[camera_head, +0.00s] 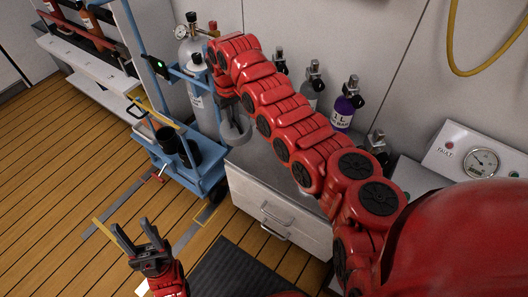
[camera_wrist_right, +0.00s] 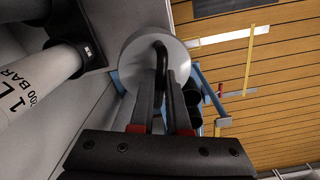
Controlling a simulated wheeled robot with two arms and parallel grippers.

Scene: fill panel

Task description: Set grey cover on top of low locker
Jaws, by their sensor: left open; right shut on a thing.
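The grey cover (camera_head: 236,132) is a round disc with a dark handle. In the right wrist view the grey cover (camera_wrist_right: 142,48) lies beyond my fingers, its handle between them. My right gripper (camera_head: 230,104) is shut on it; its fingers show in the right wrist view (camera_wrist_right: 160,95). The low locker (camera_head: 275,218) is a white drawer unit with a grey top. The cover appears near the top's far left corner; I cannot tell whether it touches. My left gripper (camera_head: 142,250) is open and empty above the floor at lower left.
Several bottles, one a purple bottle (camera_head: 345,106), stand along the wall behind the locker. A blue trolley (camera_head: 185,172) with a tall gas cylinder (camera_head: 196,75) stands left of the locker. A gauge panel (camera_head: 480,160) is at right. A dark mat (camera_head: 232,272) lies in front.

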